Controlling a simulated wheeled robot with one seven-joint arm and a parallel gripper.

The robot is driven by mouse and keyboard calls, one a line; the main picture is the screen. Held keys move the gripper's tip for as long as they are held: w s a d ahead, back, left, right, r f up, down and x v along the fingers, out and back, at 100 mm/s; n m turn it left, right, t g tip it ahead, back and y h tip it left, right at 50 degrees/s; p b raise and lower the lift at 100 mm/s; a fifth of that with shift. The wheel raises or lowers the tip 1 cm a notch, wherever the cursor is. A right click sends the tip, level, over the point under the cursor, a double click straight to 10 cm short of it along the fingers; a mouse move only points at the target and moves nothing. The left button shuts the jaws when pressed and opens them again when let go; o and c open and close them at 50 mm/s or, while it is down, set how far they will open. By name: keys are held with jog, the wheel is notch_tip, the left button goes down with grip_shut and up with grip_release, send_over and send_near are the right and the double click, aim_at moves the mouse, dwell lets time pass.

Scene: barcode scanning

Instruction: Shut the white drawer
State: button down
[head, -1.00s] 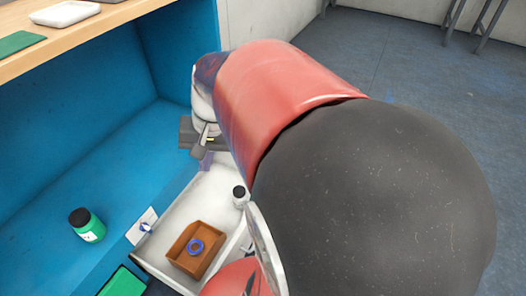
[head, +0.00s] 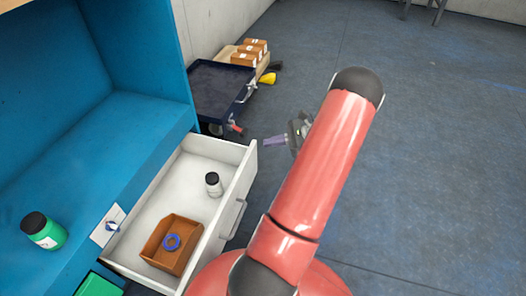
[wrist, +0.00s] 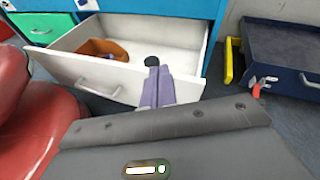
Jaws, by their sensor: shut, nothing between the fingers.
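The white drawer (head: 190,173) is pulled out from the blue cabinet, and its front with a metal handle (head: 233,217) faces right in the head view. In the wrist view its white front panel (wrist: 130,88) and handle (wrist: 98,87) face me. Inside lie a brown open box (head: 164,252) with a blue ring (head: 172,241) in it, and a white bottle with a black cap (head: 213,184). My gripper (head: 268,142) is outside the drawer, off its far front corner. In the wrist view the shut purple fingers (wrist: 155,68) overlap the front panel; contact cannot be told.
A dark blue cart (head: 218,88) stands behind the drawer, with cardboard boxes (head: 250,52) beyond it. A green jar with a black lid (head: 43,231) stands on the blue shelf. The floor right of my arm is clear.

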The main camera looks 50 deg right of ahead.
aim_at(255, 146)
jog(key=s+d+f+m+t+h+b, duration=0.1)
jog(key=s+d+f+m+t+h, duration=0.3)
jog(key=s+d+f+m+t, duration=0.25)
jog(key=shift+n+g, duration=0.35)
jog(key=shift+g, duration=0.2)
jog(key=x, duration=0.4)
jog(key=f+b+x, duration=0.1)
jog(key=x, duration=0.7)
jog(key=shift+w+a+f, duration=0.25)
jog(key=shift+a+f, duration=0.05)
jog(key=shift+a, duration=0.15)
